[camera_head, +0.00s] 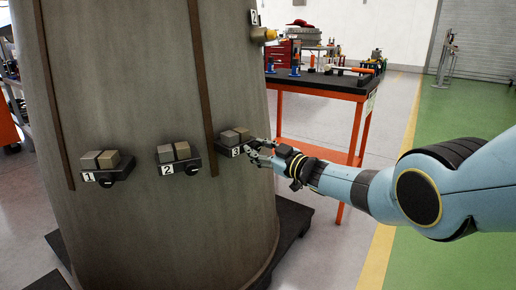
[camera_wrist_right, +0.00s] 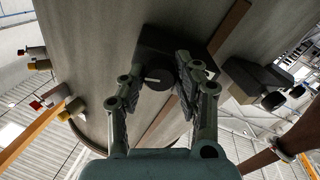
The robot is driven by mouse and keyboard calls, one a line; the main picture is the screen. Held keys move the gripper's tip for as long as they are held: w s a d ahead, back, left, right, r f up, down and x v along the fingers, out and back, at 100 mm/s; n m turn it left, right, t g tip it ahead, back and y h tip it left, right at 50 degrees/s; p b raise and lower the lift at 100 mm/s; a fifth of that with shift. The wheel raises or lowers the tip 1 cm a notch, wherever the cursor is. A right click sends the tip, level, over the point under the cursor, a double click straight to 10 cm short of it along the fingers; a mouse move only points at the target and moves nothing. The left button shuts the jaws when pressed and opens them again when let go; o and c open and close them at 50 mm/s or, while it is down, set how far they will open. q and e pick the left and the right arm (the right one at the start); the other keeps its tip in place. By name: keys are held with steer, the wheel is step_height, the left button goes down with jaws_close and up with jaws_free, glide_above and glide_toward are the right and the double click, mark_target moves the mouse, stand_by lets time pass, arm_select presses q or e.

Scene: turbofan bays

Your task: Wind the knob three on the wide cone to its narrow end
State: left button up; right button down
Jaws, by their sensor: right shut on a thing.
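The wide cone (camera_head: 130,215) is a large grey-brown body filling the left of the head view. The box labelled 3 (camera_head: 233,141) sits on its right side, with small beige blocks on top. Its dark knob three (camera_wrist_right: 158,74) shows in the wrist view, with a short white mark on its face. My right gripper (camera_head: 260,151) has its fingers on either side of this knob and is shut on it; it also shows in the wrist view (camera_wrist_right: 157,84). In the head view the fingers hide the knob. My left gripper is not in view.
Boxes labelled 1 (camera_head: 107,175) and 2 (camera_head: 180,163) sit to the left on the cone, each with a dark knob. A yellow-tipped fitting (camera_head: 264,35) juts out above. A red-framed workbench (camera_head: 320,85) stands behind my right forearm.

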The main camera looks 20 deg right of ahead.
steer(key=shift+f+m, duration=0.15)
steer(key=shift+m, duration=0.75)
steer(key=shift+s, duration=0.1)
steer(key=shift+f, duration=0.1)
steer(key=c, duration=1.2)
jaws_free()
steer(key=shift+o, duration=1.3)
steer(key=shift+s+d, duration=0.35)
steer(key=shift+s, duration=0.2)
steer(key=v, duration=1)
steer(key=shift+s, duration=0.3)
